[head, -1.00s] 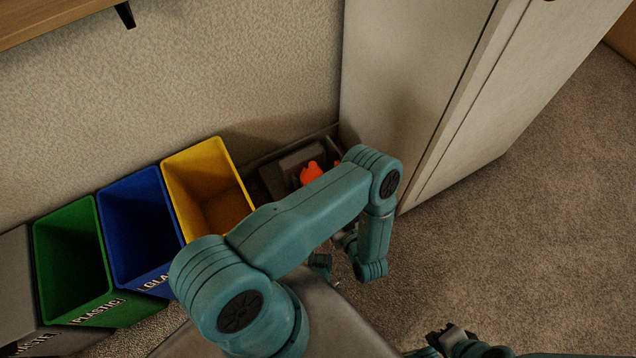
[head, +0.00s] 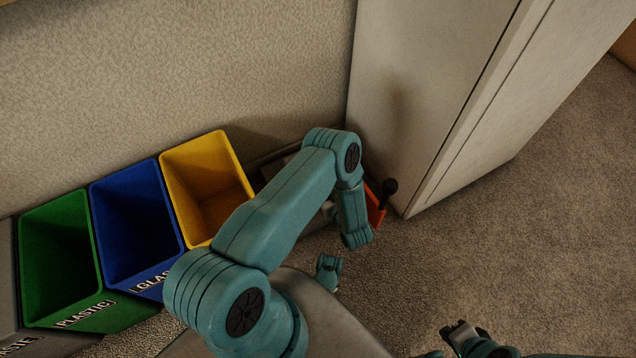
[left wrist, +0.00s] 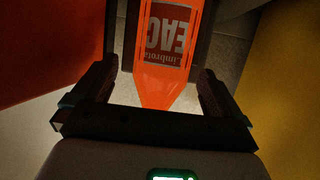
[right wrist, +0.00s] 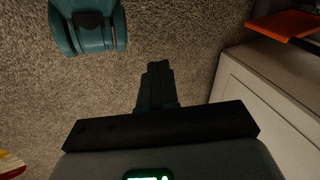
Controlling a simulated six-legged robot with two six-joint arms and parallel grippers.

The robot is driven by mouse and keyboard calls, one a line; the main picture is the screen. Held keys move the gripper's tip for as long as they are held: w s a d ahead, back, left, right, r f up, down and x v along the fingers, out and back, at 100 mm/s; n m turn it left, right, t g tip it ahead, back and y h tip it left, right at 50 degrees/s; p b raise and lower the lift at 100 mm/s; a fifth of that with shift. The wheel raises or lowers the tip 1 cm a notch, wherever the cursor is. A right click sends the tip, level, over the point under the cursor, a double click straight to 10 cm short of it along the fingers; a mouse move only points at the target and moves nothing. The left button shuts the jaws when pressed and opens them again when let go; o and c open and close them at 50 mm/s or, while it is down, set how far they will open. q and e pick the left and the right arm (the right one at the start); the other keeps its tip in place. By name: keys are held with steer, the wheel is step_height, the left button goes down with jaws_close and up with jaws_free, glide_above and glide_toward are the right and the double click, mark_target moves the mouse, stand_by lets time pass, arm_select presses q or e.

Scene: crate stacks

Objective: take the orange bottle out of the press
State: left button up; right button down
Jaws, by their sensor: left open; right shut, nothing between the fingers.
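The orange bottle (left wrist: 165,75) shows in the left wrist view, with a red and white label. My left gripper (left wrist: 157,84) is open, with one finger on each side of the bottle's tapered end; I cannot tell whether they touch it. In the head view my left arm covers the bottle and most of the grey press (head: 275,169). An orange part with a black knob (head: 388,188), seemingly the press's lever, shows right of the arm. My right gripper (right wrist: 157,80) is shut and empty, over the carpet; it also shows low in the head view (head: 456,331).
A yellow bin (head: 205,170) stands left of the press, then a blue bin (head: 133,220) and a green bin (head: 60,255). A tall pale cabinet (head: 430,90) stands to the right. Carpet on the right is free.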

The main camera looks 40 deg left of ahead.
arm_select(q)
steer(key=b+x, duration=0.1)
steer(key=x, duration=0.2)
steer(key=shift+s+f, duration=0.1)
steer(key=shift+s, duration=0.05)
steer(key=c, duration=0.7)
